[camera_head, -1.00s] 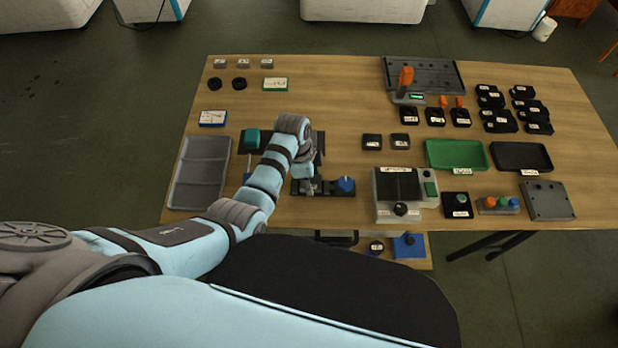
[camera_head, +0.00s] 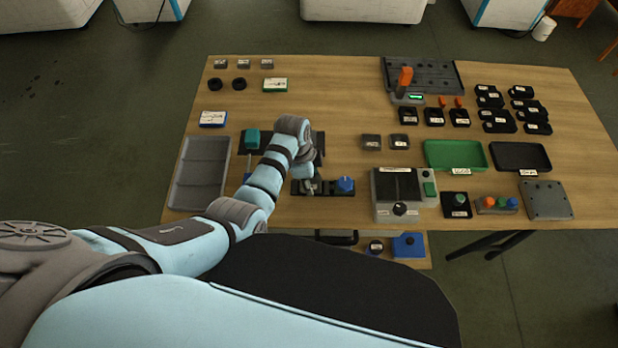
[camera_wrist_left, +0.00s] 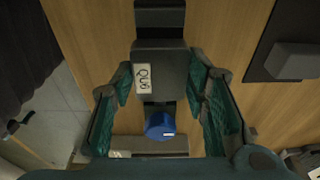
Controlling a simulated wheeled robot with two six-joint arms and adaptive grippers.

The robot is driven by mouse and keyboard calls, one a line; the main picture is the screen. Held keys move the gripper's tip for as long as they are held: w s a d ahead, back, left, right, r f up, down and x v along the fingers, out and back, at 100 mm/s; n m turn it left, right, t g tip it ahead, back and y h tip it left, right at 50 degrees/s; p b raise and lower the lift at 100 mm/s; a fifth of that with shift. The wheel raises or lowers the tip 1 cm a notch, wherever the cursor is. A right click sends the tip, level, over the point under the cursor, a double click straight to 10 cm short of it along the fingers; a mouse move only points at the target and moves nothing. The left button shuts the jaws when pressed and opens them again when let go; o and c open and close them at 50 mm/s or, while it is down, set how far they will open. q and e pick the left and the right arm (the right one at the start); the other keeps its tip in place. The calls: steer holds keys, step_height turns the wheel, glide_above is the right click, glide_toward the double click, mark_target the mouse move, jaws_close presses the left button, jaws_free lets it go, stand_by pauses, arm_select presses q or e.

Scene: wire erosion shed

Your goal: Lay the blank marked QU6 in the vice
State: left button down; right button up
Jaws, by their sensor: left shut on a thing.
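The blank marked QU6 (camera_wrist_left: 165,75) is a dark grey block with a white label, in the left wrist view. My left gripper (camera_wrist_left: 162,70) has its green-padded fingers on both sides of the blank and is shut on it. The vice with its blue knob (camera_head: 345,185) lies at the front of the table, right by the left gripper (camera_head: 309,186). In the wrist view the blank is over the vice's line, between a dark block and the blue knob (camera_wrist_left: 160,125). I cannot tell whether it rests in the vice. My right gripper is not in view.
A grey tray (camera_head: 176,196) lies left of the arm, near a teal-topped device (camera_head: 252,138). Two small dark blanks (camera_head: 385,141) lie behind a grey machine (camera_head: 387,213). Green (camera_head: 430,150) and black (camera_head: 550,160) trays lie to the right. The table's back middle is clear.

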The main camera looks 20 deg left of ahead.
arm_select(q)
steer(key=shift+f+b, duration=0.45)
steer(key=shift+f, duration=0.25)
stand_by(0.5)
steer(key=shift+c, duration=2.3)
jaws_free()
step_height(320, 180, up, 5)
steer(key=p, duration=0.5)
steer(key=shift+p, duration=0.3)
steer(key=shift+r+p, duration=0.3)
steer(key=shift+r, duration=0.75)
steer(key=shift+f, duration=0.1)
